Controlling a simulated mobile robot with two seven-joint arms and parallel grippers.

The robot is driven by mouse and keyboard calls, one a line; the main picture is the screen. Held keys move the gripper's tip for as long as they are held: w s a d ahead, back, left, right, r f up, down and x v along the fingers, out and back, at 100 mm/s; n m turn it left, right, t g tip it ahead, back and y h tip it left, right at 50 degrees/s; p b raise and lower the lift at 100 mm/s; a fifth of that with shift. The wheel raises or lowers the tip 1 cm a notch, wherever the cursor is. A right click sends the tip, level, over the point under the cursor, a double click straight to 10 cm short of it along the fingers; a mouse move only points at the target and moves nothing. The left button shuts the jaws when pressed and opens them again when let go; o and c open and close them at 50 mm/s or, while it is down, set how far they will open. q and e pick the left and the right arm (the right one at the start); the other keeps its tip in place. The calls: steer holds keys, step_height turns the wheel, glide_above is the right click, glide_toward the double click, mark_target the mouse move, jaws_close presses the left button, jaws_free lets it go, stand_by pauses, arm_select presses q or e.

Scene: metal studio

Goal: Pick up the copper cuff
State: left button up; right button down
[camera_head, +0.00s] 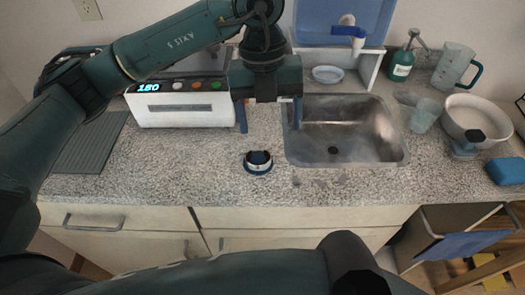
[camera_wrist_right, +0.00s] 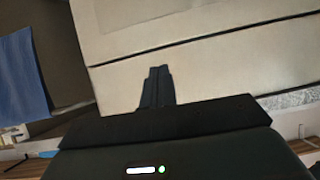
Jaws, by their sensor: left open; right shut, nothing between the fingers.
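A small ring-shaped cuff (camera_head: 258,168) lies on the speckled countertop, left of the sink. It looks dark blue and pale outside with a reddish-brown inside; I take it for the copper cuff. My left gripper (camera_head: 270,118) points down above and behind it, fingers apart and empty, not touching it. The right finger overlaps the sink's left edge in the picture. My right gripper (camera_wrist_right: 157,88) is shut and empty in the right wrist view, in front of pale cabinet fronts. The cuff is not in that view.
The metal sink (camera_head: 345,150) is right of the cuff. A white appliance (camera_head: 185,105) stands behind left. A green soap bottle (camera_head: 402,66), a pitcher (camera_head: 452,66), a glass (camera_head: 425,115), a white bowl (camera_head: 480,112) and a blue sponge (camera_head: 507,171) are at right. The counter around the cuff is clear.

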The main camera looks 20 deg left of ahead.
arm_select(q)
steer(key=w+a+y, duration=0.1)
steer(key=a, duration=0.1)
glide_above(258, 160)
steer(key=shift+n+t, duration=0.4)
steer(key=f, duration=0.4)
steer(key=f+p, duration=0.1)
steer(key=f, duration=0.1)
steer(key=shift+w+f, duration=0.25)
steer(key=shift+w, duration=0.05)
steer(key=f, duration=0.2)
steer(key=f+p, duration=0.1)
steer(key=f, duration=0.1)
steer(key=shift+s, duration=0.35)
steer(key=shift+f, duration=0.65)
steer(key=shift+c, duration=0.4)
steer(key=c, duration=1)
steer(key=shift+o, duration=0.2)
steer(key=shift+r, duration=0.1)
